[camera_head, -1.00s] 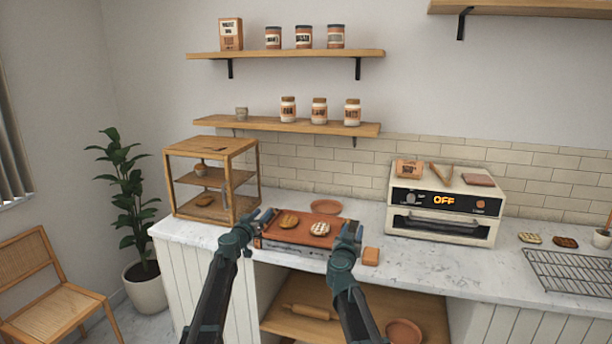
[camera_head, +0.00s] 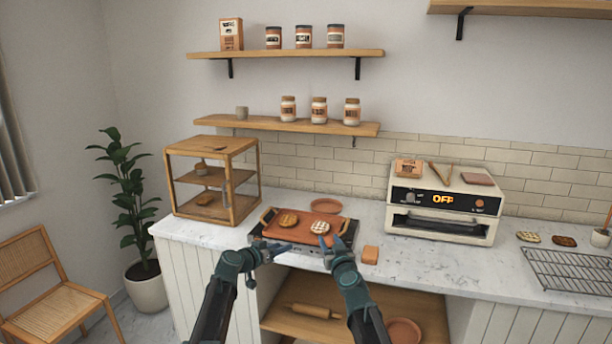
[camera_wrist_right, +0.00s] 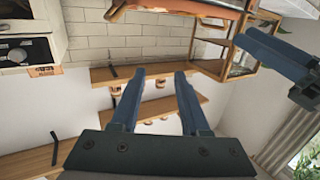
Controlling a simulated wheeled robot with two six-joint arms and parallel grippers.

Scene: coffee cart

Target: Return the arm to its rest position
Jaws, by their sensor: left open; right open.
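My left gripper (camera_head: 264,252) is open and empty in the head view, in front of the counter's front edge below the tray's left side. My right gripper (camera_head: 330,244) is open and empty, close to the front right of the tray. In the right wrist view its two blue fingers (camera_wrist_right: 157,100) stand apart with nothing between them. Part of my left gripper also shows in the right wrist view (camera_wrist_right: 275,55).
A wooden display case (camera_head: 212,150) stands left of the tray. A toaster oven (camera_head: 441,212) reading OFF stands right. A small orange block (camera_head: 370,254) and a round terracotta plate (camera_head: 326,205) lie near the tray. A wire rack (camera_head: 570,275) lies far right. An open shelf (camera_head: 290,325) is below.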

